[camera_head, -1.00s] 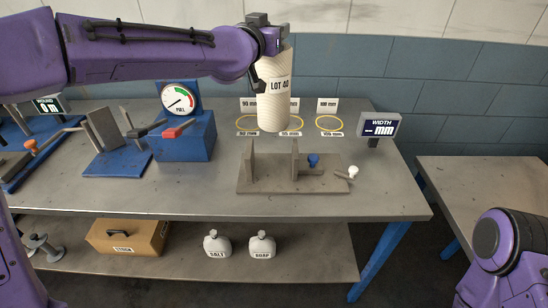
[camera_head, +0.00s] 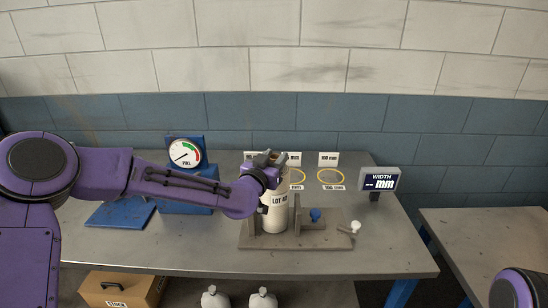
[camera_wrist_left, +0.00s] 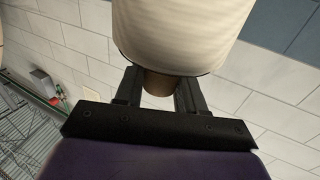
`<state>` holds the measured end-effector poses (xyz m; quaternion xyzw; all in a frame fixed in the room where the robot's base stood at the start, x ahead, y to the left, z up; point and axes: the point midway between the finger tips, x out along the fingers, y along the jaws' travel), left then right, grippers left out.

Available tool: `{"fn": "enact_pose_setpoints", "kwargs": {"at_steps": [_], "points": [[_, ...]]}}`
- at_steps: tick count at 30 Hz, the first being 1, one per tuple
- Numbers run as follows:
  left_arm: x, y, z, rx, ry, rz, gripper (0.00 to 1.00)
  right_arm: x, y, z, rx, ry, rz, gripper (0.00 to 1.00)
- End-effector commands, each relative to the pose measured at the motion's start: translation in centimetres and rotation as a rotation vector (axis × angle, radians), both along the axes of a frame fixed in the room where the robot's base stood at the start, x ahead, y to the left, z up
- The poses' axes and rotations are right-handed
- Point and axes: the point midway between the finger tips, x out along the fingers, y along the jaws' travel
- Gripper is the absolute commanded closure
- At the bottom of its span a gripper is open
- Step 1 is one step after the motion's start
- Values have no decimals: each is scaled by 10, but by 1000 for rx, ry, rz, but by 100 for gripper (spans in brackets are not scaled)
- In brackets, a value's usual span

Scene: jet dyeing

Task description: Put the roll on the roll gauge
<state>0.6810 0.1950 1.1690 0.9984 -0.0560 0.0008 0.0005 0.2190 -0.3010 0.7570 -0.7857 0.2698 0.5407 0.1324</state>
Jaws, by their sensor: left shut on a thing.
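The roll (camera_head: 280,216) is a cream cylinder marked LOT 40, upright in the head view. It appears between the two upright plates of the grey roll gauge (camera_head: 330,240); whether its bottom touches the base cannot be told. My left gripper (camera_head: 266,199) is at the roll's upper left and is shut on it. In the left wrist view, the fingers (camera_wrist_left: 158,90) close around the brown core (camera_wrist_left: 160,83) of the roll (camera_wrist_left: 182,32). The gauge has a blue knob (camera_head: 315,215) and a white-tipped lever (camera_head: 353,227) at its right. My right gripper is out of view.
A width display (camera_head: 380,180) showing dashes stands right of the gauge. Yellow rings (camera_head: 331,177) with size cards lie behind it. A blue pull-dial unit (camera_head: 187,155) stands at the left. The table's right part (camera_head: 392,235) is clear.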

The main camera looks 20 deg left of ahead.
Motion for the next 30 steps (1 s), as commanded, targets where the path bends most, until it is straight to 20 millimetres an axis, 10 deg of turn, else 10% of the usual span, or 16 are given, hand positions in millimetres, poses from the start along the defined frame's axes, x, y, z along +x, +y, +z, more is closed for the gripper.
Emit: {"fn": "enact_pose_setpoints", "kwargs": {"at_steps": [10,11,13,23,30], "points": [[0,-1,-3,-1,-5,-1,100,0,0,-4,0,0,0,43],[0,-1,-3,0,-2,-1,51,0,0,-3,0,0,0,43],[0,-1,-2,0,-2,-1,36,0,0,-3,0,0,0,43],[-1,0,2,0,-1,0,36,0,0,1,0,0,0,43],[-55,6,-3,-1,-4,-1,36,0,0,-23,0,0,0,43]]}}
